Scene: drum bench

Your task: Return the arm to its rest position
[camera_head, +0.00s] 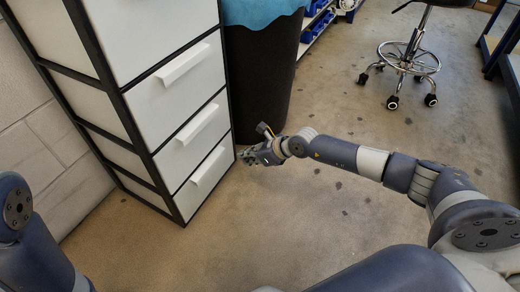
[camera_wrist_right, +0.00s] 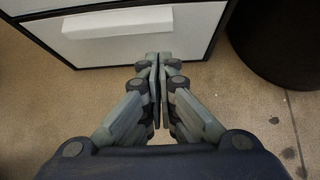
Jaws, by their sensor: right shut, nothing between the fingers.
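My right arm (camera_head: 345,155) reaches in from the right, stretched out toward a white drawer cabinet with a black frame. My right gripper (camera_head: 248,156) is at the cabinet's right edge in the head view, low down near the drawers. In the right wrist view its fingers (camera_wrist_right: 155,62) are closed together with nothing between them. The fingertips overlap the lower edge of a white drawer front (camera_wrist_right: 190,25) there; I cannot tell whether they touch it. My left gripper is not in view; only part of my left arm (camera_head: 35,235) shows at the lower left.
The cabinet's drawers (camera_head: 178,92) look shut, with white bar handles. A black bin (camera_head: 262,85) with a blue liner stands beside the cabinet, close behind my right gripper. A wheeled stool (camera_head: 410,62) stands at the upper right. The concrete floor (camera_head: 330,225) in front is clear.

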